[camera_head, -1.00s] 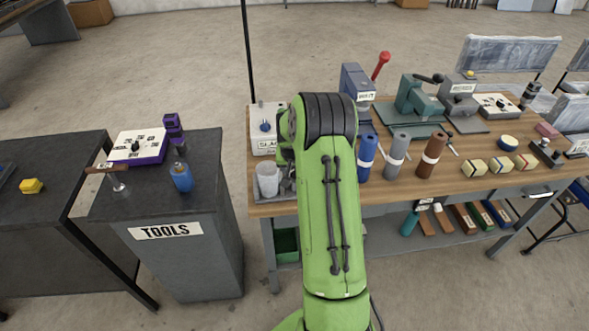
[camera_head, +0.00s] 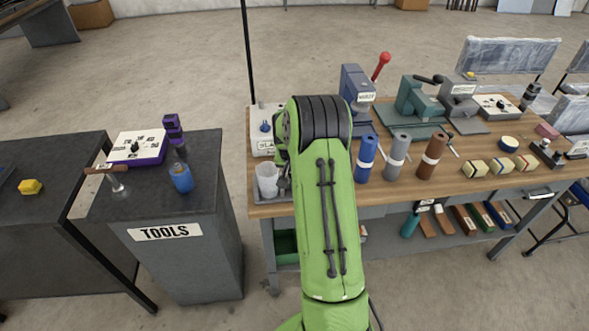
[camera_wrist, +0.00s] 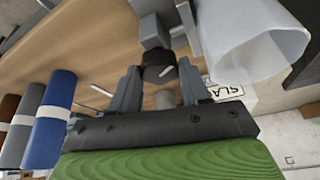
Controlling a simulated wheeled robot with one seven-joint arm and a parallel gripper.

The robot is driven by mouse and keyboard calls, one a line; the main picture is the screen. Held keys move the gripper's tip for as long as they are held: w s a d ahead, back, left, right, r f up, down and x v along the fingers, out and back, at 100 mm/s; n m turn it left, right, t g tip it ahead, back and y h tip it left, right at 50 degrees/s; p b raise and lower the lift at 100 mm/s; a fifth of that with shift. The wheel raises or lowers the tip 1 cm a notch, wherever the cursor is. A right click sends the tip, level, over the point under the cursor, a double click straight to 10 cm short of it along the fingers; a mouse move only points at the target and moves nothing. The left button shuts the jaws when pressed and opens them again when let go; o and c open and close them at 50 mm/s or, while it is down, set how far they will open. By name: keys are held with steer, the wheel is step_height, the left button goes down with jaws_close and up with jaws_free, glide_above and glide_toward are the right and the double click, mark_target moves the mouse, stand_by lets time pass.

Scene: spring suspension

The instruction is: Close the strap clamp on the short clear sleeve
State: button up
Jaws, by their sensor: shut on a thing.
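The short clear sleeve (camera_head: 267,178) stands at the left end of the wooden bench, in a grey tray. In the wrist view it is the translucent whitish cylinder (camera_wrist: 258,38) at the upper right, open at its lower end. My gripper (camera_wrist: 158,82) is shut on a dark round knob (camera_wrist: 158,66) with a white mark, beside the sleeve. The knob is attached to a grey block (camera_wrist: 152,32), which looks like part of the strap clamp. I cannot make out the strap itself. In the head view my green arm hides the gripper and the clamp.
A white box with a blue knob (camera_head: 265,127) stands behind the sleeve. Blue (camera_head: 366,158), grey (camera_head: 397,156) and brown (camera_head: 432,156) rolls stand to the right of my arm. A dark tools cabinet (camera_head: 185,255) stands left of the bench, across a gap.

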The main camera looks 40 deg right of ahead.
steer(key=o, duration=0.8)
steer(key=shift+c, duration=0.2)
steer(key=p+v, duration=0.2)
steer(key=v, duration=1.3)
steer(key=shift+r, duration=0.35)
